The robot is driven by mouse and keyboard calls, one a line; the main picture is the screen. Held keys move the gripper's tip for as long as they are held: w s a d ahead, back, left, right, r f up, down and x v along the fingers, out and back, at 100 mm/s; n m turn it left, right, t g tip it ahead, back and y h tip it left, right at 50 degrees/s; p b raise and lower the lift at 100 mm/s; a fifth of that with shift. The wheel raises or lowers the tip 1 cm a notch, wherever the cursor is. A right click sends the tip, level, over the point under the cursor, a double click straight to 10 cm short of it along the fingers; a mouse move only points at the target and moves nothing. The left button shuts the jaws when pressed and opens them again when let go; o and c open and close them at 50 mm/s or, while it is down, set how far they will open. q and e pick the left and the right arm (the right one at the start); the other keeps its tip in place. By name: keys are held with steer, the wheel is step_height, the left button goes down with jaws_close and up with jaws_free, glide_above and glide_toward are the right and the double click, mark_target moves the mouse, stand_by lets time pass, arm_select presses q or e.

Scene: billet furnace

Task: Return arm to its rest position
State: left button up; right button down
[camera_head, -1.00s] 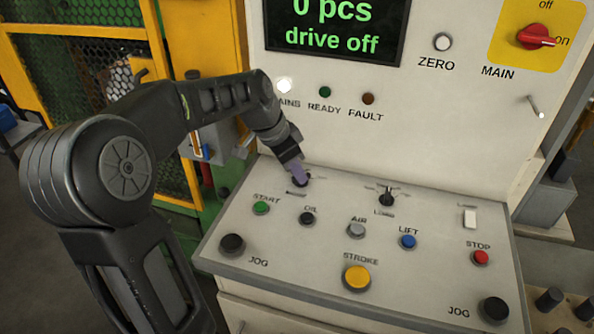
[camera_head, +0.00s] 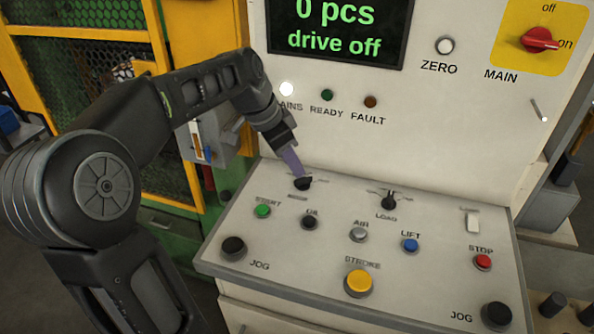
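My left arm reaches in from the left over the control console (camera_head: 330,262). My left gripper (camera_head: 293,164) points down just above the black selector knob (camera_head: 303,183) at the console's upper left. Only a narrow purplish finger shows, so I cannot tell whether it is open or shut. The finger's tip appears close to the knob or just above it; whether they touch is unclear. My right gripper is not in view.
A second selector (camera_head: 389,201) and several push buttons, including yellow STROKE (camera_head: 359,282) and red STOP (camera_head: 483,262), fill the console. The upright panel with a display (camera_head: 338,30) and the red MAIN switch (camera_head: 540,40) rises behind. A yellow guard frame (camera_head: 205,32) stands left.

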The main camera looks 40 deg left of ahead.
arm_select(q)
steer(key=shift+v, duration=1.4)
